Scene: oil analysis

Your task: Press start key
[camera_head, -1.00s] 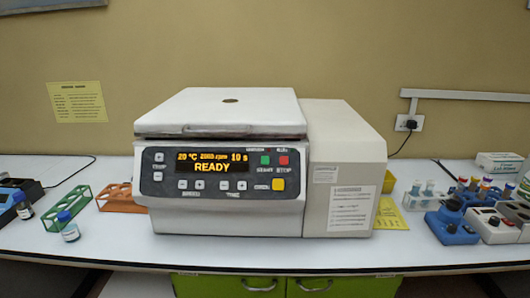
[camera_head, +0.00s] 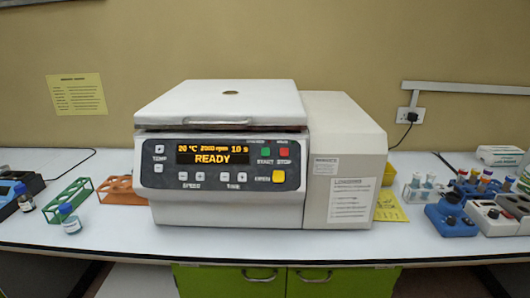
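The centrifuge (camera_head: 330,130) stands in the middle of the white bench with its lid (camera_head: 222,103) down. Its dark front panel has a display (camera_head: 212,154) that reads READY in yellow, with 20 °C, an rpm figure and 10 s above it. The green start key (camera_head: 266,152) is at the panel's upper right. The red stop key (camera_head: 284,152) is just right of it, and a yellow key (camera_head: 278,176) is below. Neither of my grippers shows in the head view.
Left on the bench are a green rack (camera_head: 68,197), an orange rack (camera_head: 119,190) and small bottles, one blue-capped (camera_head: 69,219). Right are a tube rack (camera_head: 418,190), a blue device (camera_head: 451,218) and a grey-white device (camera_head: 492,217). The bench strip before the centrifuge is clear.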

